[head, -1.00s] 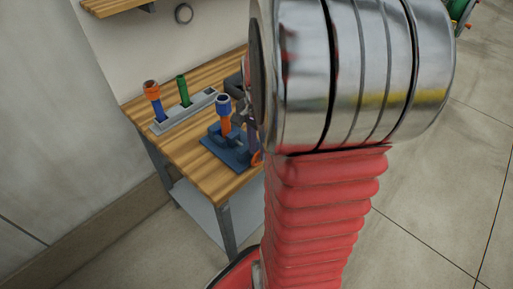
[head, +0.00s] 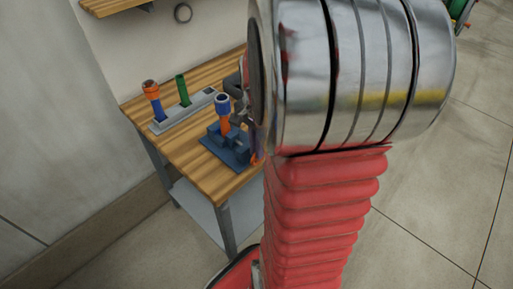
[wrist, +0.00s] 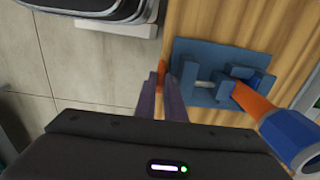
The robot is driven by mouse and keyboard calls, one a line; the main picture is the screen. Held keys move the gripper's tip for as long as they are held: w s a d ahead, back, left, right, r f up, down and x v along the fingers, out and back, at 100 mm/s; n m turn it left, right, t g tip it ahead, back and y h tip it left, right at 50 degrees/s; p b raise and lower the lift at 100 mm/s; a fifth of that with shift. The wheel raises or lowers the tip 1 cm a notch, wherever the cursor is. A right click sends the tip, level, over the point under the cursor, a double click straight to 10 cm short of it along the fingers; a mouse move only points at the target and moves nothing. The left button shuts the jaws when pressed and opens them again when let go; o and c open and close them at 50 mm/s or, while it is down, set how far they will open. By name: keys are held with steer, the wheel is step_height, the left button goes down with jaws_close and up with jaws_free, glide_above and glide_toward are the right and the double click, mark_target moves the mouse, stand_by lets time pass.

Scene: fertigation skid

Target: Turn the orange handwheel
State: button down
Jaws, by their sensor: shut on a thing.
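The orange handwheel (wrist: 162,73) is at the end of a blue vise (wrist: 215,60), by the bench edge in the wrist view. Only a small part of the wheel shows; in the head view an orange sliver (head: 257,158) of it appears beside my arm. My gripper (wrist: 162,85) is shut on the wheel, with a finger on each side of it. An orange tube with a blue cap (wrist: 290,135) stands at the vise's jaws; in the head view its cap (head: 222,101) points up. My arm hides much of the wheel and gripper in the head view.
The vise sits on a wooden bench (head: 185,160). Behind it, a grey rack (head: 190,110) holds a blue tube with an orange top (head: 151,90) and a green tube (head: 183,89). A wall stands behind the bench; open floor (head: 440,200) lies to the right.

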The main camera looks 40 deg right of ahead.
mark_target(251, 161)
steer(key=shift+h, duration=0.5)
steer(key=shift+a+f+h, duration=0.1)
steer(key=shift+a+h, duration=0.25)
steer(key=shift+h, duration=0.45)
steer(key=shift+a+f+h, duration=0.1)
steer(key=shift+a+h, duration=0.25)
steer(key=shift+h, duration=0.45)
steer(key=shift+a+f+h, duration=0.25)
steer(key=shift+a+h, duration=0.2)
steer(key=shift+h, duration=0.6)
steer(key=shift+a+f+h, duration=0.2)
steer(key=shift+a+h, duration=0.2)
steer(key=shift+h, duration=0.65)
steer(key=shift+a+f+h, duration=0.2)
steer(key=shift+f+h, duration=0.1)
steer(key=shift+h, duration=0.45)
steer(key=shift+a+f+h, duration=0.2)
steer(key=shift+f+h, duration=0.1)
steer(key=shift+h, duration=0.45)
steer(key=shift+a+f+h, duration=0.15)
steer(key=shift+f+h, duration=0.25)
steer(key=shift+h, duration=0.8)
steer(key=shift+f, duration=0.1)
steer(key=c, duration=1.8)
jaws_free()
steer(key=shift+c, duration=0.2)
